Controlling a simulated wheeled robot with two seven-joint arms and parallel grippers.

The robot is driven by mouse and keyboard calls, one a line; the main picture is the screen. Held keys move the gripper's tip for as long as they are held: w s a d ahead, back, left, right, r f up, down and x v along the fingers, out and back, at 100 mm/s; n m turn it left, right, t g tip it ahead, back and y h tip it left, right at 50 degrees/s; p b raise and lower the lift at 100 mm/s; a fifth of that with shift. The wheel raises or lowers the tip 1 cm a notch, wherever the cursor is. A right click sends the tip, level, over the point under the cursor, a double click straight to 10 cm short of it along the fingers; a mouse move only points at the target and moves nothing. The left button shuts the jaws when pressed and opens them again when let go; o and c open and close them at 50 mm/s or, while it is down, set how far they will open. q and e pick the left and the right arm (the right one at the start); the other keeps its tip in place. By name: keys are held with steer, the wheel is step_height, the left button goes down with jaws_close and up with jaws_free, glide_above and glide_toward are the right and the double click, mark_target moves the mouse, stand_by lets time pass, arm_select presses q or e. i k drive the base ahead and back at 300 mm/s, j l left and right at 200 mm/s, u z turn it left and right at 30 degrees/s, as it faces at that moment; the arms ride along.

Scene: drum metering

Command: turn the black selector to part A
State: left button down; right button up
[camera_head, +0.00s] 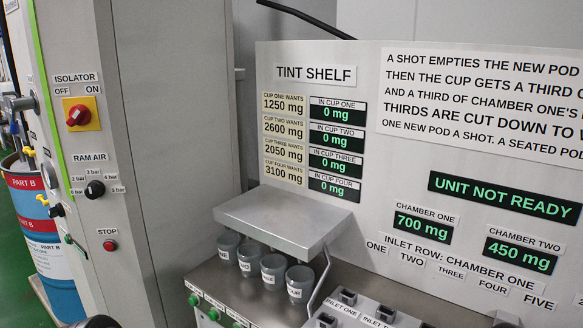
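No selector with a readable part A marking shows in the head view. A black knob (95,189) sits on the grey cabinet's front under a RAM AIR label, with 2 to 5 bar marks around it. Another small black knob (57,210) sticks out at the cabinet's left side; I cannot read any label for it. A drum marked PART B (38,240), red, white and blue, stands at the left edge, partly hidden by the cabinet. Neither gripper can be made out; a dark rounded shape at the bottom edge is too cut off to identify.
The cabinet (160,130) carries a red isolator knob (77,115) on yellow and a red STOP button (110,246). A metal shelf (285,220) overhangs several grey cups (228,245). A display (505,196) reads UNIT NOT READY. Black inlet fittings (348,297) stand at lower right.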

mark_target(57, 210)
steer(key=u, duration=0.95)
